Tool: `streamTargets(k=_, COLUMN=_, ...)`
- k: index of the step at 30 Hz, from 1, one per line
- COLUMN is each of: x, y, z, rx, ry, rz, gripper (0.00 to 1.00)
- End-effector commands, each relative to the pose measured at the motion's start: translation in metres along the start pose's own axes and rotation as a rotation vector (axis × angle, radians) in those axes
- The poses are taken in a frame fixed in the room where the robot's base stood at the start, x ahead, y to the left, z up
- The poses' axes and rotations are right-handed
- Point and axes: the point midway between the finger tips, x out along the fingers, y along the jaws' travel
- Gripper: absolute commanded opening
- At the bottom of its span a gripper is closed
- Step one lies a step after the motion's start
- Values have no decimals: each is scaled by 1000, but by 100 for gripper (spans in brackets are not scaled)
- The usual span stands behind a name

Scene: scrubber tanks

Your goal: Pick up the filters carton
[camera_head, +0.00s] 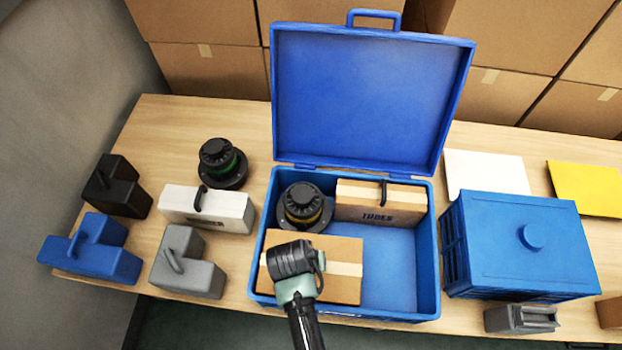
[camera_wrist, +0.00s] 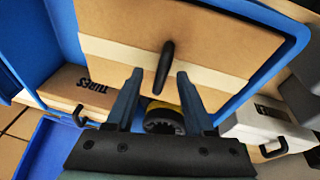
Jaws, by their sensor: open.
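A brown carton with a pale tape band (camera_head: 342,258) lies in the front left of the open blue case (camera_head: 428,270). It fills the upper middle of the wrist view (camera_wrist: 220,35), with a black handle (camera_wrist: 166,62) on its top. I see no lettering on it, so I cannot confirm it is the filters carton. My gripper (camera_head: 296,262) is over this carton and hides part of it. In the wrist view my gripper (camera_wrist: 159,74) is open, with the handle between and just beyond its fingertips. I cannot tell whether they touch it.
A carton marked TUBES (camera_head: 382,203) and a yellow-banded black canister (camera_head: 304,208) are behind it in the case. The case lid (camera_head: 368,95) stands open. A white carton (camera_head: 207,209) stands left, a lidded blue crate (camera_head: 525,245) right. The case's front right floor is bare.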

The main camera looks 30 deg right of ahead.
Motion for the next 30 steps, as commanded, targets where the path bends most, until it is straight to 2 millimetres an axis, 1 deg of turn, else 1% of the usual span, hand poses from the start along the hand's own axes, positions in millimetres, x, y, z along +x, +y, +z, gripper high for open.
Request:
streamTargets(k=3, x=0, y=0, z=0, rx=0, ry=1, rz=0, gripper=53)
streamTargets(k=4, x=0, y=0, z=0, rx=0, ry=1, rz=0, gripper=52)
streamTargets(k=8, x=0, y=0, z=0, rx=0, ry=1, rz=0, gripper=28)
streamTargets(k=9, x=0, y=0, z=0, rx=0, ry=1, rz=0, gripper=21)
streamTargets(k=11, x=0, y=0, z=0, rx=0, ry=1, rz=0, gripper=10)
streamTargets(k=12, x=0, y=0, z=0, rx=0, ry=1, rz=0, gripper=3)
streamTargets(k=13, x=-1, y=0, z=0, rx=-1, ry=1, rz=0, gripper=0)
streamTargets(k=30, x=-1, y=0, z=0, rx=-2, ry=0, rz=0, gripper=0)
